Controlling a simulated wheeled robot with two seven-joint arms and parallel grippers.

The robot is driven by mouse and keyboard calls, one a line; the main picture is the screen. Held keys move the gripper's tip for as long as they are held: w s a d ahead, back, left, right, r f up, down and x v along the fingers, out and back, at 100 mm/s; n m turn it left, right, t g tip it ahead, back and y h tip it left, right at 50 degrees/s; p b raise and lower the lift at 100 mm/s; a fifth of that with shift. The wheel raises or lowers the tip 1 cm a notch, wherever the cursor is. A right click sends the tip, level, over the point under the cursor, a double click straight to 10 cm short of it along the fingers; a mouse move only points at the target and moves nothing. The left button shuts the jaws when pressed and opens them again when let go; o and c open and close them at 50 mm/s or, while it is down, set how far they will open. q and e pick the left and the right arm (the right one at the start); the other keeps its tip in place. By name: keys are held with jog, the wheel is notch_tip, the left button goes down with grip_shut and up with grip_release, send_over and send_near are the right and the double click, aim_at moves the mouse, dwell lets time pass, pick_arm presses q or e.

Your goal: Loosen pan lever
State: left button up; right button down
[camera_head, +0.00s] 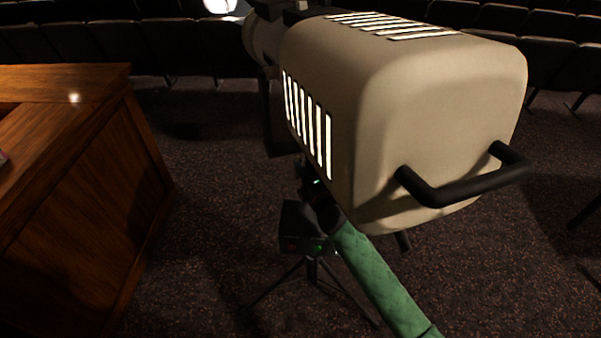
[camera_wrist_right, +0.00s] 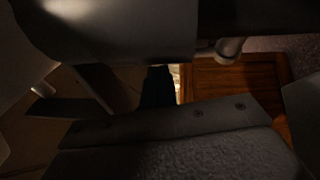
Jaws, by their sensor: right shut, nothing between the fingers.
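A large beige spotlight (camera_head: 440,95) with bright vent slots and a black rear handle (camera_head: 465,188) fills the upper right of the head view. It stands over a dark tripod (camera_head: 313,272). My right arm, in a green sleeve, reaches up from the bottom to beneath the housing. My right gripper (camera_head: 310,178) is there, dark and partly hidden by the housing, shut and empty. My left gripper is not in view.
A wooden desk (camera_head: 85,200) stands at the left; wood also shows in the right wrist view (camera_wrist_right: 235,85). A dark box (camera_head: 300,228) with small red and green lights sits by the tripod. Rows of dark seats (camera_head: 200,40) line the back. Carpet between desk and tripod is clear.

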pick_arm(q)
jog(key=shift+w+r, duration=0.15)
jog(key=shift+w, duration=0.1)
pick_arm(e)
jog(key=shift+r, duration=0.1)
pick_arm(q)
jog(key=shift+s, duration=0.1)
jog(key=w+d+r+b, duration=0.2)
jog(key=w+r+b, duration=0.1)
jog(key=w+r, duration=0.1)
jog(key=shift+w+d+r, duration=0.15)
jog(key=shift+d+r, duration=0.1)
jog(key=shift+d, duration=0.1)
pick_arm(e)
jog(key=v, duration=0.8)
